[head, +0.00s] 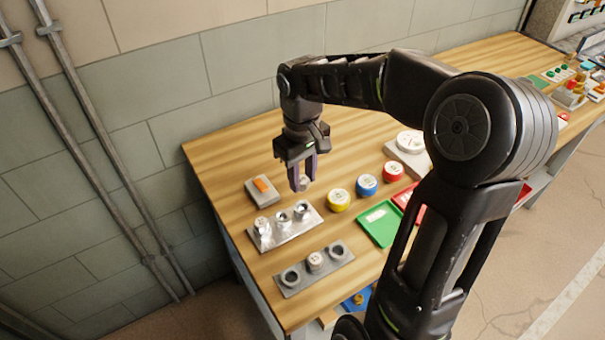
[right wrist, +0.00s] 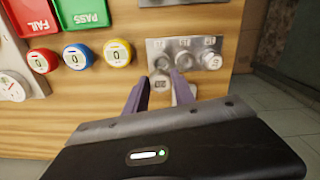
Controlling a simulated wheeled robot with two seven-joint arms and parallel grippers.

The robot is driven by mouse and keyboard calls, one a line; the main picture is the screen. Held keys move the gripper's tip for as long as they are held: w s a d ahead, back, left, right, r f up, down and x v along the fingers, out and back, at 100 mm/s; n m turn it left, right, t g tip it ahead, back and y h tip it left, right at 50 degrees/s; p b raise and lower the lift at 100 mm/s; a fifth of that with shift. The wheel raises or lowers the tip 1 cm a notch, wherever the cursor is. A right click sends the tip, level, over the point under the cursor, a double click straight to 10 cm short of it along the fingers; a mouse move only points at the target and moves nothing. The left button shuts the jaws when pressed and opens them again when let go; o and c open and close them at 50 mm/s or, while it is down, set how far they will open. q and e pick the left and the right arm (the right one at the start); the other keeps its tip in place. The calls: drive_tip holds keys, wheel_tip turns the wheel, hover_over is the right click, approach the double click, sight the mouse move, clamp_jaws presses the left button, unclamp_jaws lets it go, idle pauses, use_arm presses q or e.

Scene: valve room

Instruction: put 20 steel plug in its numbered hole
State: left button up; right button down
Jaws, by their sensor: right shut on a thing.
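The steel plug (right wrist: 161,83), a small grey cylinder, is between the fingertips of my right gripper (head: 303,182); its number is too small to read. My right gripper is shut on it, above the wooden bench and just beyond the upper steel plate (head: 284,236). The plate also shows in the right wrist view (right wrist: 186,44), with marks too small to read surely. There its left and middle holes look empty, and another plug (right wrist: 211,60) stands at its right end. My left gripper is not in view.
A second plate (head: 301,283) lies nearer, with a plug in its middle socket and open outer sockets. A grey box with an orange switch (head: 262,190) is left of my gripper. Yellow (head: 339,200), blue (head: 366,184) and red (head: 394,171) dials and a green tray (head: 379,227) are right.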

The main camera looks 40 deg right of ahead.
drive_tip(key=shift+f+b, duration=1.7)
drive_tip(key=shift+f, duration=1)
drive_tip(key=shift+f+b, duration=0.75)
drive_tip(key=shift+f, duration=0.3)
idle(0.9)
drive_tip(key=c, duration=1)
unclamp_jaws()
drive_tip(key=shift+o, duration=0.2)
